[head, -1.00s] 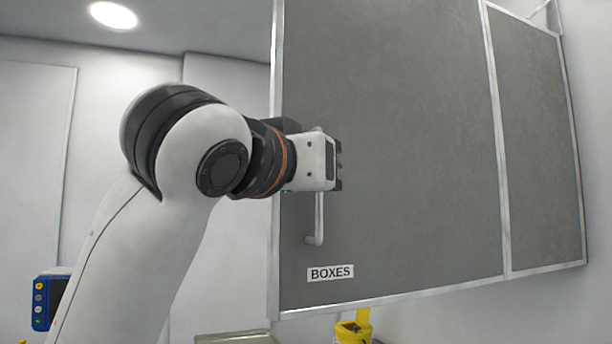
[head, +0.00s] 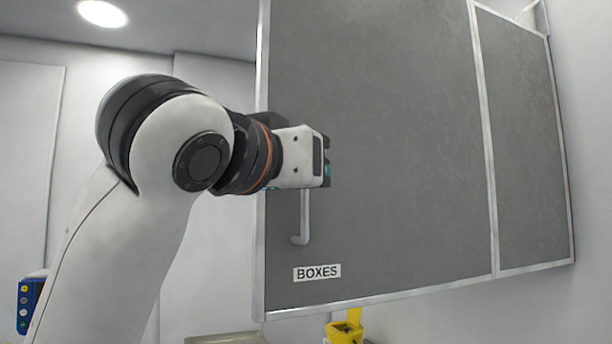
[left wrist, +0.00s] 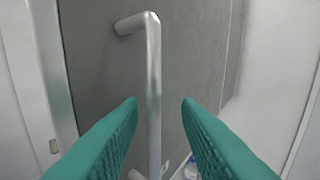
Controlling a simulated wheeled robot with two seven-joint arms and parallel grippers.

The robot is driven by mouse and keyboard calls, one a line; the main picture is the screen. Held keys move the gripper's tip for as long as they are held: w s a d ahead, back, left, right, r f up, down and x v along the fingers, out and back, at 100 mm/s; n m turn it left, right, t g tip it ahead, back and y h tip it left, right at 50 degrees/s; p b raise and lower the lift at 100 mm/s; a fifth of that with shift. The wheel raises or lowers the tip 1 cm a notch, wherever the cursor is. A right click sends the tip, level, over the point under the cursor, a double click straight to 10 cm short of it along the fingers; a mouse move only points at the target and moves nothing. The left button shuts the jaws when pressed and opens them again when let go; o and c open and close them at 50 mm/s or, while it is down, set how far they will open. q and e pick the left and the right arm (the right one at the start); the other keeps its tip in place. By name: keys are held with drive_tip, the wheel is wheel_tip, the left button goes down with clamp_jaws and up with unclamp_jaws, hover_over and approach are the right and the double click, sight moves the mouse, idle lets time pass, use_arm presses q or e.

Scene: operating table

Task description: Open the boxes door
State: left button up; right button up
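The grey boxes door (head: 390,130) has a metal frame and a "BOXES" label (head: 317,272) near its lower left corner. It appears shut. Its upright metal handle (head: 304,220) is partly hidden behind my left gripper (head: 327,170) in the head view. In the left wrist view the handle (left wrist: 153,75) runs between the two teal fingers of my left gripper (left wrist: 160,108), which are open. A gap shows on each side of the bar. My right gripper is not in view.
A second grey panel (head: 525,150) adjoins the door on the right. A yellow container (head: 345,330) stands below the door. A blue device with buttons (head: 28,305) is at the lower left. White walls surround the cabinet.

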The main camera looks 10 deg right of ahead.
use_arm(q)
drive_tip(key=b+v, duration=0.4)
drive_tip(key=v, duration=0.7)
drive_tip(key=shift+f, duration=0.1)
